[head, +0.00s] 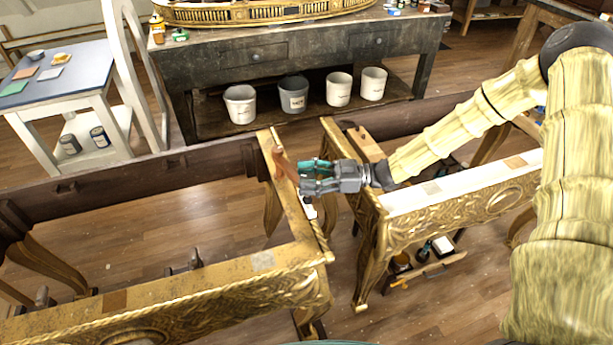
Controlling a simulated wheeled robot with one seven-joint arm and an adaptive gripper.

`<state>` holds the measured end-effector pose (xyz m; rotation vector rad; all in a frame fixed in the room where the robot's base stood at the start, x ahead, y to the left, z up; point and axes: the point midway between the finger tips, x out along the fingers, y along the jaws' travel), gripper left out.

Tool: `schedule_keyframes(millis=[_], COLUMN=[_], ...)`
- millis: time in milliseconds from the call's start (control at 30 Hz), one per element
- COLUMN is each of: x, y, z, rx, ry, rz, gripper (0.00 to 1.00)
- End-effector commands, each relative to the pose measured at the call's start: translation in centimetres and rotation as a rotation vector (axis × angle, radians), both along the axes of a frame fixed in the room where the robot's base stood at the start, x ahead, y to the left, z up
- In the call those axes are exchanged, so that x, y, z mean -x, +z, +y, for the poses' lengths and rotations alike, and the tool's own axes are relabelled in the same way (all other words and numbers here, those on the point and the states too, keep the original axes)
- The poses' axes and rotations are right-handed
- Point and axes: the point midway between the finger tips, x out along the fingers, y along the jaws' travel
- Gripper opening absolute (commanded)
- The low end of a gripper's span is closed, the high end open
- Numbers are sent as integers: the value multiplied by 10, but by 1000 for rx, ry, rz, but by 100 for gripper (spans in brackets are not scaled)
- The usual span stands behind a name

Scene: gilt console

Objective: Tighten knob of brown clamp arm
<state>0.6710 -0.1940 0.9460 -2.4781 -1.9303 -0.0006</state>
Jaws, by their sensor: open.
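The brown clamp arm (284,163) is a reddish-brown piece at the right end of the left gilt console frame (285,205), leaning up past its rail. My gripper (301,177) reaches in from the right with its grey and teal fingers pointing left at the clamp arm. The fingers are open, with their tips beside or just at the clamp arm; I cannot tell whether they touch it. The knob cannot be made out clearly, as the fingers cover part of that area.
A second gilt console frame (440,215) stands on the right, with a narrow gap between the two. A dark workbench (300,60) with several buckets below is behind. A small blue-topped table (75,80) and a white chair-like frame (138,60) stand at left.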

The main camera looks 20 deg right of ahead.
Motion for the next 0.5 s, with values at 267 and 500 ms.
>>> schedule_keyframes(millis=[267, 500], x=[0, 0], y=[0, 0], z=[0, -1], rx=[0, 0], ry=[0, -1], rz=[0, 0], gripper=[39, 11])
